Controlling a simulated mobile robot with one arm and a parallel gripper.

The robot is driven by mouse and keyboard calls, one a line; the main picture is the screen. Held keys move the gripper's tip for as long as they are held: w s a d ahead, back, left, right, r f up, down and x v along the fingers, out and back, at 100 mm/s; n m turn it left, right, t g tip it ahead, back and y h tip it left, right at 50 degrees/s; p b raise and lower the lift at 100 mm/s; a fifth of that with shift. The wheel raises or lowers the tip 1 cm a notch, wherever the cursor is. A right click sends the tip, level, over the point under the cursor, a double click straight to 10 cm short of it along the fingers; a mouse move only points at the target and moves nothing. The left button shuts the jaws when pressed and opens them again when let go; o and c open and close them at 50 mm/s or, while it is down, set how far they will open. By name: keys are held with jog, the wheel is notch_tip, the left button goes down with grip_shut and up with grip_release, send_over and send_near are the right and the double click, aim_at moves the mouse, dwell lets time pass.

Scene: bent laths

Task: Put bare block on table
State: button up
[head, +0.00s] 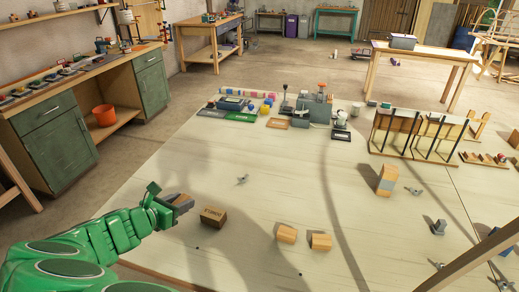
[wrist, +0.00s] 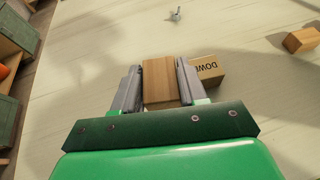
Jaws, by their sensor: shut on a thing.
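My green gripper (head: 178,203) reaches in from the lower left over the pale table (head: 235,262). In the wrist view its grey jaws (wrist: 160,88) are shut on a plain wooden block (wrist: 160,80), which shows no lettering on its visible faces. In the head view that block (head: 184,199) is mostly hidden by the gripper. How high it is above the table is hard to tell. A block with dark lettering (head: 213,217) lies on the table just right of the gripper; it also shows in the wrist view (wrist: 208,70), partly behind the right jaw.
Two small wooden blocks (head: 286,234) (head: 320,241) lie to the right, and a taller banded block (head: 386,180) stands farther off. Small metal pieces (head: 243,179) (head: 439,228) are scattered about. A clamped rack (head: 415,133) and tools (head: 313,108) stand at the back.

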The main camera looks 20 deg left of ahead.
aim_at(142, 245)
jog(key=s+a+n+y, duration=0.2)
jog(key=s+a+y, duration=0.1)
jog(key=s+a, duration=0.7)
jog(key=shift+d+f, duration=0.15)
jog(key=shift+f, duration=3.85)
jog(key=shift+f, duration=0.1)
jog(key=o, duration=1)
jog(key=shift+o, duration=0.2)
jog(key=v, duration=0.7)
jog(key=shift+s, duration=0.25)
